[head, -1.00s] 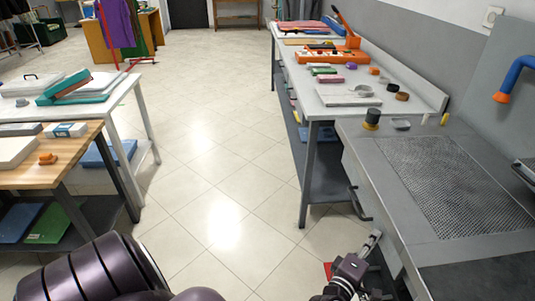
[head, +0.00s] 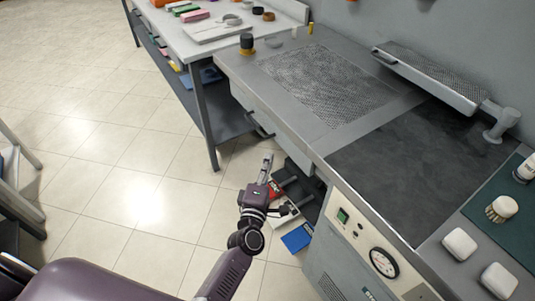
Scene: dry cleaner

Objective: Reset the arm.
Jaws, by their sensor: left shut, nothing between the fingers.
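My left gripper (head: 266,166) shows in the lower middle of the head view, at the end of a dark purple arm rising from the bottom edge. Its fingers are shut and empty, pointing up the picture. It appears in front of the grey workstation's (head: 300,133) left side and over the floor; its exact gap to the workstation is hard to tell. My right gripper is not in view.
The workstation has a perforated panel (head: 325,85), a dark pad (head: 415,150) and a gauge (head: 384,262). Red and blue items (head: 297,238) lie low beside it. A white-topped table (head: 200,47) stands beyond. Tiled floor (head: 120,150) on the left is clear.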

